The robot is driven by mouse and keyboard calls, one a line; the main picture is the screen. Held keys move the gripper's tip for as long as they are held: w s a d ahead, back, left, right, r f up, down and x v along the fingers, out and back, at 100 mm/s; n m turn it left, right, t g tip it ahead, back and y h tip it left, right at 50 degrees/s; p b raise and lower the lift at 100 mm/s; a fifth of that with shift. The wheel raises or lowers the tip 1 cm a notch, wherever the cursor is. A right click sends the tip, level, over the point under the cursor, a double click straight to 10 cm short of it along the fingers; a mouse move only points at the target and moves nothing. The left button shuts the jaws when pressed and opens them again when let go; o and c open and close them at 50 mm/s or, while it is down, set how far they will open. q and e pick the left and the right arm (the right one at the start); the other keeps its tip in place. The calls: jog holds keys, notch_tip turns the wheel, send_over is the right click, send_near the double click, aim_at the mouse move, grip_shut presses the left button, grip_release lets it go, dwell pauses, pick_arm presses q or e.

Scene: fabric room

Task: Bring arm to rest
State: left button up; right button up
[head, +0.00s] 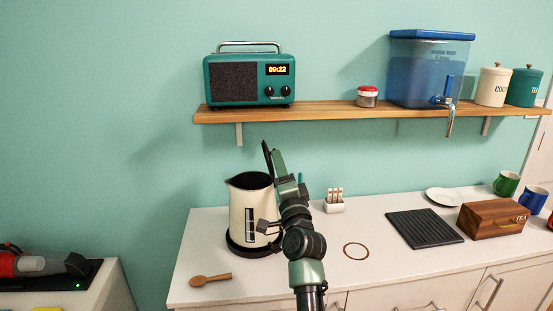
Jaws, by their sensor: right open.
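My right arm rises from the bottom middle of the head view. Its right gripper (274,165) is open, beside the upper right of a cream kettle (246,207). The kettle stands upright on a black base on the white counter, its dark top facing up. The arm covers the kettle's right side, so its handle is hidden. A dark upright piece shows above the kettle's top; I cannot tell whether it is the lid or a finger. I cannot tell whether the gripper touches the kettle. My left gripper is not in view.
A wooden shelf (330,113) above holds a teal radio (235,82) and a blue water dispenser (425,75). On the counter are a wooden spoon (211,280), a ring (356,251), a black ribbed mat (425,229) and a wooden tea box (490,220). The counter's front middle is mostly clear.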

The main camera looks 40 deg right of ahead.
jog(key=v, duration=0.2)
jog(key=shift+s+a+f, duration=0.1)
jog(key=shift+s, duration=0.15)
dwell(0.5)
